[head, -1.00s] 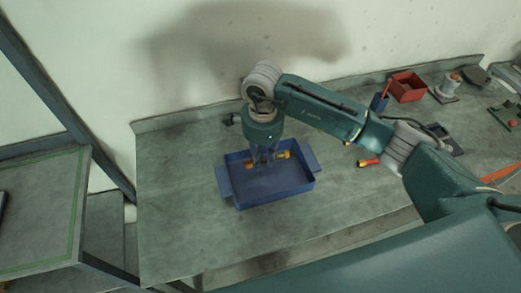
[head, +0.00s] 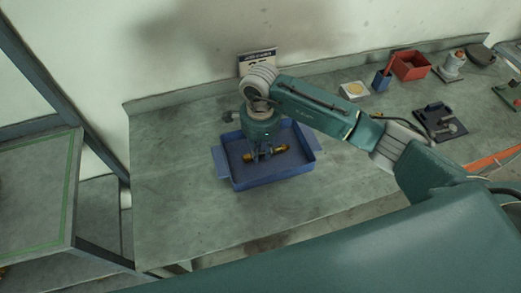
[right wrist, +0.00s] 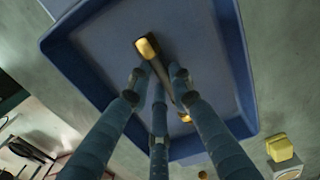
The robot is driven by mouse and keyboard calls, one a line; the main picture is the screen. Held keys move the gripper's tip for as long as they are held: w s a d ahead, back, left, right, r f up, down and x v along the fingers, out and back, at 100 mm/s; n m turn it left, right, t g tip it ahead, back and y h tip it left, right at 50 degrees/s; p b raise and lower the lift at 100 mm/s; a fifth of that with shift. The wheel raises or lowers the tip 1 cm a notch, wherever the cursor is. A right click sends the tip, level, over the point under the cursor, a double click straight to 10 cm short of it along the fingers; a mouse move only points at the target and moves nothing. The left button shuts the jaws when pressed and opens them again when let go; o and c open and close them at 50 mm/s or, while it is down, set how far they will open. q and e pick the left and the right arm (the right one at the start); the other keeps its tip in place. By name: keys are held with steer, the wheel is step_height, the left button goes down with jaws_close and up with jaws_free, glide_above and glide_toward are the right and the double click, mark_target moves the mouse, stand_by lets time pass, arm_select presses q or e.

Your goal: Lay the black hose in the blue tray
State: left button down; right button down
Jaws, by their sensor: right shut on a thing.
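The blue tray (head: 240,182) sits on the workbench, left of its middle. My right gripper (head: 266,154) is over the tray's interior, fingers pointing down. It is shut on the black hose (right wrist: 163,75), a short dark piece with brass-yellow ends. In the right wrist view one brass end shows beyond the fingertips (right wrist: 160,88) and the other is partly hidden by a finger. In the head view the hose (head: 250,158) lies crosswise under the gripper, inside the tray's outline. I cannot tell whether it touches the tray floor. My left gripper is not in view.
The workbench (head: 190,215) is clear left of the tray. Farther right stand a red box (head: 410,66), a blue cup (head: 382,80) and a black plate with a fitting (head: 440,121). A yellow-topped block (right wrist: 280,148) is near the tray in the wrist view.

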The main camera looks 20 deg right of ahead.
steer(key=c, duration=1.5)
jaws_free()
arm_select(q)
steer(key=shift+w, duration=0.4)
arm_select(e)
step_height(320, 180, up, 12)
steer(key=shift+r, duration=0.1)
